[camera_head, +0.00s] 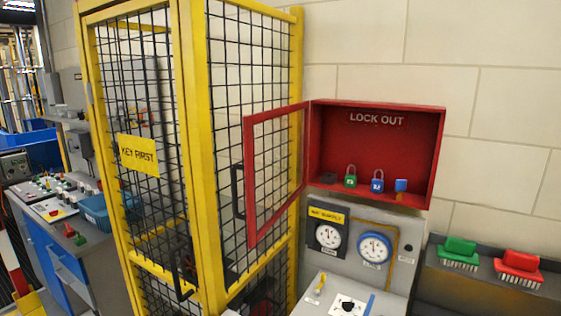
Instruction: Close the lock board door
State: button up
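The lock board (375,103) is a red wall box marked LOCK OUT, in the right half of the head view. Its door (276,114) is a red frame hinged on the box's left edge, and it stands wide open, swung out to the left. A dark handle (238,191) is on the door's free left side. Inside on the box floor are a green padlock (350,181), a blue padlock (377,185), a small blue item (401,185) and a dark item (328,178). My gripper is not in view.
A yellow-framed mesh cage (205,150) with a KEY FIRST sign (139,156) stands left, behind the open door. Below the box is a grey gauge panel (390,218). A green brush (460,250) and a red brush (519,265) lie on a ledge at right.

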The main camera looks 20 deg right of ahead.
aim_at(248, 121)
jog(key=i+j+z, duration=0.3)
jog(key=j+z, duration=0.3)
jog(key=i+j+z, duration=0.25)
jog(key=j, duration=0.25)
jog(key=k+l, duration=0.05)
jog(key=k, duration=0.05)
